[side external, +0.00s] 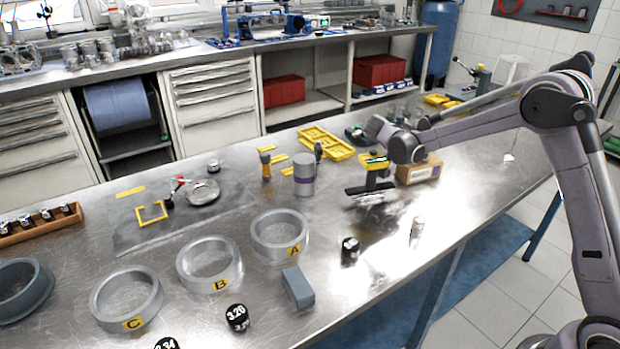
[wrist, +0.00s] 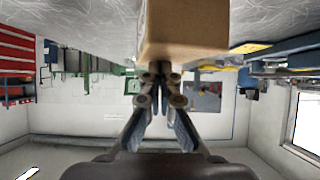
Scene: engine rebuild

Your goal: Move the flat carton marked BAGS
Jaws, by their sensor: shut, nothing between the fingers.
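A brown cardboard carton (side external: 418,169) stands on the steel bench beneath my wrist in the side view. It carries a small printed mark that is too small to read. In the wrist view, which looks upside down, the carton (wrist: 186,32) fills the top middle. My gripper (wrist: 160,72) is shut and empty, its fingertips in line with the carton's near face. I cannot tell whether they touch it. In the side view my gripper's fingers cannot be made out clearly near the wrist.
A small metal cylinder (side external: 417,231) and a black weight (side external: 349,251) stand in front. Bench right of the carton is mostly clear.

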